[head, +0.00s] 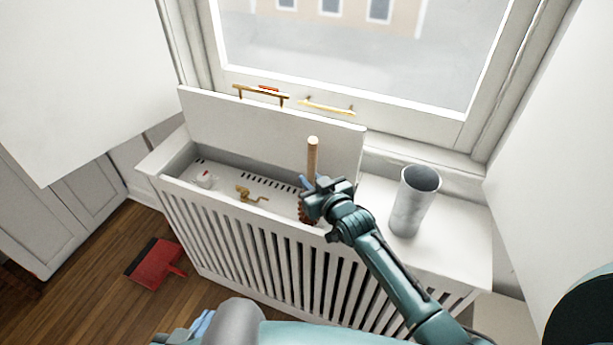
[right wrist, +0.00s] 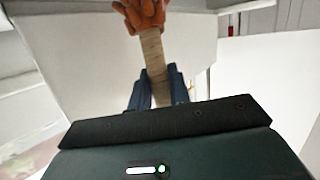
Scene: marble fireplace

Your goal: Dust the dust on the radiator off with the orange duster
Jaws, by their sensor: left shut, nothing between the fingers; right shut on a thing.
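The radiator (head: 265,225) is a white slatted cabinet under the window, with its lid (head: 270,125) raised. My right gripper (head: 309,186) is over the opening, shut on the wooden handle (head: 313,155) of the duster. The handle stands roughly upright, and the orange-brown head (head: 305,213) points down into the opening, partly hidden by the gripper. In the right wrist view, the handle (right wrist: 154,52) runs between the fingers to the orange head (right wrist: 141,14). My left gripper (head: 198,326) is shut and empty at the bottom edge, partly hidden. I cannot make out dust clearly.
A brass valve (head: 249,194) and a small white knob (head: 206,180) are inside the opening. A grey cylindrical vase (head: 414,202) stands on the closed right part of the top. A red dustpan (head: 155,263) lies on the wooden floor at left.

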